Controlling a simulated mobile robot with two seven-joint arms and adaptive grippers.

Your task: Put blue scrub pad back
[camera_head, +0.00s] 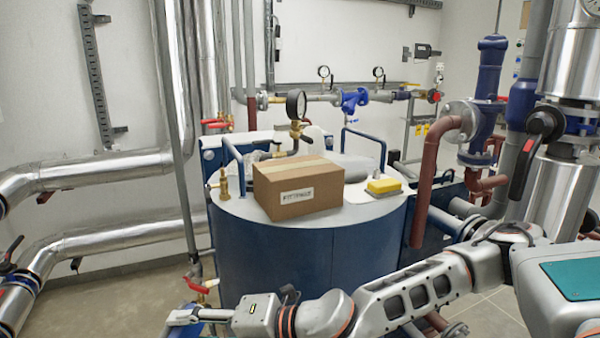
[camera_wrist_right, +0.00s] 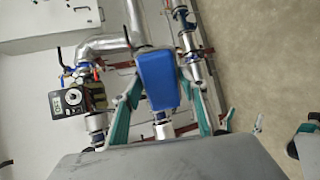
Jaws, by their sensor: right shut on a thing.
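The blue scrub pad (camera_wrist_right: 158,80) is a plain blue block in the right wrist view. My right gripper (camera_wrist_right: 163,88) has its two teal fingers on either side of the pad and is shut on it. In the head view my right arm comes in from the right and reaches across the front of the blue tank (camera_head: 270,248), with the right gripper (camera_head: 184,317) low at its left. My left gripper does not show in either view.
On the tank's grey top are a cardboard box (camera_head: 298,187), a yellow pad (camera_head: 384,186) and a brass fitting (camera_head: 224,184). A gauge (camera_head: 296,105) rises behind the box. Silver pipes (camera_head: 90,172) run at left. Valves and pipes crowd the right.

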